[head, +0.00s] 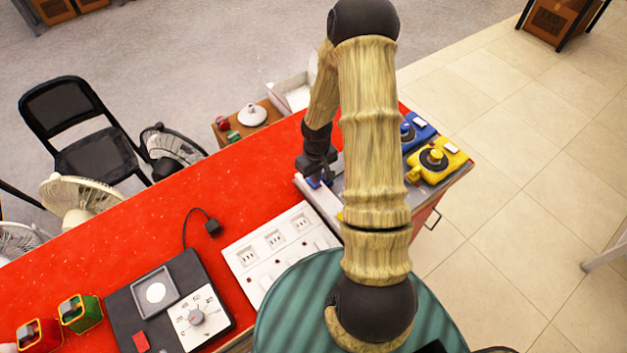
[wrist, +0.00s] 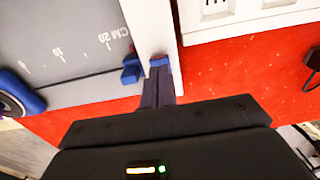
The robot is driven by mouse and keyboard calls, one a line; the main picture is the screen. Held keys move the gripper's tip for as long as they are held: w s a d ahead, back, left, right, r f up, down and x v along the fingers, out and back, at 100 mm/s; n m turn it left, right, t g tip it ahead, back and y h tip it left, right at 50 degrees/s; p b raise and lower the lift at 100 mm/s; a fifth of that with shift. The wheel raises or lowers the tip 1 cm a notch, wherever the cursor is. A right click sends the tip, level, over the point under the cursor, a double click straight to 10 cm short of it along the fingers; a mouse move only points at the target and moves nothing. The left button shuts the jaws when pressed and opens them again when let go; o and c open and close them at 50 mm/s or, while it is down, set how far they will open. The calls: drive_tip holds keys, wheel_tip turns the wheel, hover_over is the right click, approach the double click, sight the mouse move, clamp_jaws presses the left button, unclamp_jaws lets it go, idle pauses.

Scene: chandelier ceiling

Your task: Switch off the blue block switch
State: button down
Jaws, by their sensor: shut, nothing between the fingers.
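My gripper (head: 316,172) is shut and points down at the far edge of the red counter, by the white strip beside the grey panel. In the wrist view my gripper (wrist: 160,82) has its fingers together. A small blue piece (wrist: 159,60) shows right at the fingertips, against the white strip; I cannot tell whether they touch. A second small blue block (wrist: 131,70) sits just left of it, at the edge of the grey scale panel (wrist: 70,50). In the head view the gripper and arm hide most of this spot. I cannot tell which blue piece is the switch.
A blue box (head: 424,127) and a yellow joystick box (head: 452,165) stand right of my arm. A white panel (head: 262,262) and a black dial unit (head: 140,300) lie on the red counter (head: 150,235). Fans and a chair stand beyond it.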

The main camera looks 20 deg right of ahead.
drive_tip(key=shift+f+b, duration=0.75)
drive_tip(key=shift+f, duration=0.2)
idle(0.6)
drive_tip(key=shift+r+p, duration=3)
drive_tip(key=shift+r, duration=0.55)
drive_tip(key=s+a+r+m+t+b, duration=0.1)
drive_tip(key=s+a+r, duration=0.3)
drive_tip(key=r, duration=0.5)
drive_tip(key=s+a+r+m+t+b, duration=0.1)
drive_tip(key=s+a+r, duration=0.4)
drive_tip(key=r, duration=0.5)
drive_tip(key=shift+s+a+t, duration=0.15)
drive_tip(key=shift+s+t, duration=0.15)
drive_tip(key=shift+s, duration=0.95)
